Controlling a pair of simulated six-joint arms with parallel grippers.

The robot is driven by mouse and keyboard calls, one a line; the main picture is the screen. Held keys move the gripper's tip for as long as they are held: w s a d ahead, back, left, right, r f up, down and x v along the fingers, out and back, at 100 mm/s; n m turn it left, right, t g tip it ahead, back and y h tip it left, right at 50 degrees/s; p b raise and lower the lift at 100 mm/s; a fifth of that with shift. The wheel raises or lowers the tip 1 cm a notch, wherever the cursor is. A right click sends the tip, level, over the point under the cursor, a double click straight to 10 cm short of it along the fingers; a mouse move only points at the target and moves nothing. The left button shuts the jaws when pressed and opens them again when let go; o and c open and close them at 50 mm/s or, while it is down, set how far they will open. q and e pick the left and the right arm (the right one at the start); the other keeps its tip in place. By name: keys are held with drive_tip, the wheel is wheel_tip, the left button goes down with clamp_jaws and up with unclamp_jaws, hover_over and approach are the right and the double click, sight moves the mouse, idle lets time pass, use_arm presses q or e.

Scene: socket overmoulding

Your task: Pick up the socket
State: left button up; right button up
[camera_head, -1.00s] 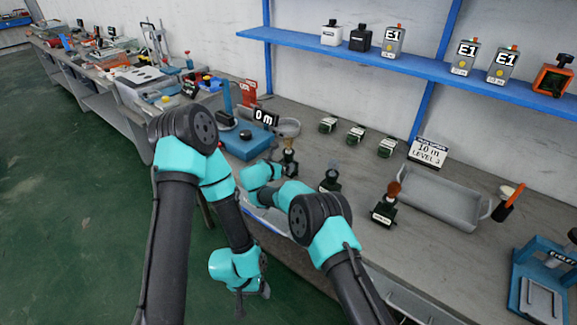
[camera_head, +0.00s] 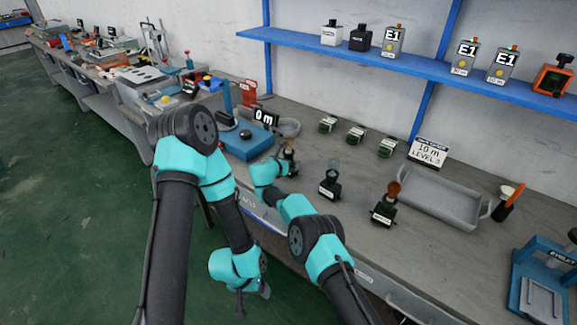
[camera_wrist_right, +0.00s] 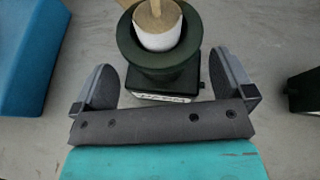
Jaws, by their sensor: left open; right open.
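In the right wrist view a dark thing (camera_wrist_right: 165,70) stands between my right gripper's fingers. It has a labelled block base, a wide dark green flared collar, and a white cylinder with a wooden stick on top. It also shows in the head view by its brown top (camera_head: 289,146), with its base hidden by my arm. I cannot tell for sure that it is the socket. My right gripper (camera_wrist_right: 170,88) is open, one finger on each side of it, with gaps visible. My left gripper (camera_head: 253,301) is open and empty, hanging low in front of the bench.
A blue-based stand (camera_head: 245,140) is close left of the right gripper. Two dark stamp-like pieces (camera_head: 331,185) (camera_head: 384,208) stand to its right. Several small dark green blocks (camera_head: 356,133) sit behind. A grey tray (camera_head: 440,198) lies further right. A blue shelf (camera_head: 420,68) runs above.

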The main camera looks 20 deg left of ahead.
sight(285, 155)
drive_tip(key=shift+c, duration=0.2)
drive_tip(key=c, duration=0.7)
drive_tip(key=shift+c, duration=0.2)
drive_tip(key=shift+r, duration=0.2)
wheel_tip(285, 155, up, 3)
drive_tip(key=shift+r, duration=0.2)
drive_tip(key=s+d, duration=0.2)
drive_tip(key=s, duration=0.5)
drive_tip(key=s+d+r, duration=0.1)
drive_tip(key=s+d, duration=0.1)
drive_tip(key=s, duration=0.6)
drive_tip(key=shift+s+d+r, duration=0.15)
drive_tip(key=shift+d, duration=0.25)
drive_tip(key=o, duration=0.4)
drive_tip(key=shift+c, duration=0.2)
drive_tip(key=c, duration=0.5)
